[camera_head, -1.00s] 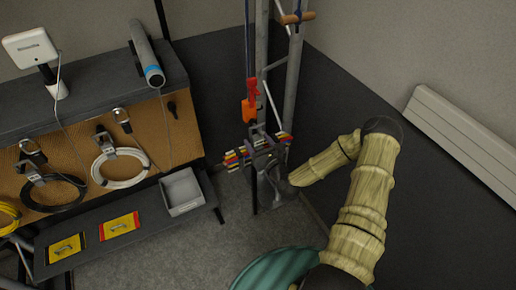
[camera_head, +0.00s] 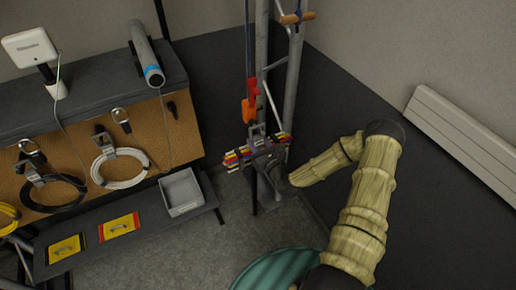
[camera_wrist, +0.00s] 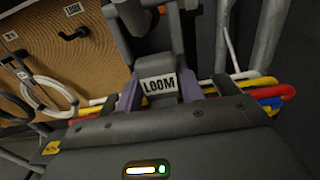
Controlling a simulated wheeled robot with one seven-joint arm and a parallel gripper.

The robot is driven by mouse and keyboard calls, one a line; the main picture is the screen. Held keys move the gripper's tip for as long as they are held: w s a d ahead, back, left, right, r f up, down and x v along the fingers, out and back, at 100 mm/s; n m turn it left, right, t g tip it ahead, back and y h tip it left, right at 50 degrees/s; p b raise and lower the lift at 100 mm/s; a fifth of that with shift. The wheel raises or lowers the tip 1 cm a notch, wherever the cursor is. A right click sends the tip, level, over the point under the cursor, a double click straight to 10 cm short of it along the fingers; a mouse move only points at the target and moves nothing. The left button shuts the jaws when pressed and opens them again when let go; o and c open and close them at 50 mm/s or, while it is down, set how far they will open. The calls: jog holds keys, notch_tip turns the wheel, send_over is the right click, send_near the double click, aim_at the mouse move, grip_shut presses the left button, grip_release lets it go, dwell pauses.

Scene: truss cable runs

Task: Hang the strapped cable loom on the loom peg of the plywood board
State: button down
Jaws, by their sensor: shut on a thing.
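The cable loom is a bundle of red, yellow, white and blue cables (camera_head: 234,160), held level in the head view. Its cable ends show on both sides in the wrist view (camera_wrist: 268,92). A grey block labelled LOOM (camera_wrist: 160,85) sits between the fingers of my gripper (camera_wrist: 159,97), which is shut on it. A grey loop rises above the block. In the head view my gripper (camera_head: 264,158) is partly hidden among the cables. The loom peg, a black peg (camera_head: 172,108), is at the right end of the plywood board (camera_head: 185,135); it also shows in the wrist view (camera_wrist: 75,33).
A red and orange hook (camera_head: 249,108) hangs on a strap just above the loom; I cannot tell whether they touch. Grey truss poles (camera_head: 292,85) stand close behind. A white coil (camera_head: 121,183) and black coil (camera_head: 55,206) hang on the board. A grey tray (camera_head: 181,208) sits on the lower shelf.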

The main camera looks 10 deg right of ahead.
aim_at(261, 140)
jog(key=shift+r+p, duration=0.9)
jog(key=shift+r, duration=0.55)
jog(key=shift+w+f+b, duration=0.1)
jog(key=shift+f+b, duration=0.2)
jog(key=shift+s+d+r, duration=0.15)
jog(key=shift+s+r, duration=0.05)
jog(key=shift+s, duration=0.4)
jog(key=shift+s+d+r, duration=0.1)
jog(key=shift+s, duration=0.25)
jog(key=shift+s+r, duration=0.1)
jog(key=shift+s, duration=0.15)
jog(key=shift+s+d+r+p, duration=0.15)
jog(key=shift+s+p, duration=0.15)
jog(key=shift+p, duration=0.05)
jog(key=shift+s+d+r, duration=0.1)
jog(key=shift+s+r, duration=0.05)
jog(key=shift+s, duration=0.25)
jog(key=shift+s, duration=0.25)
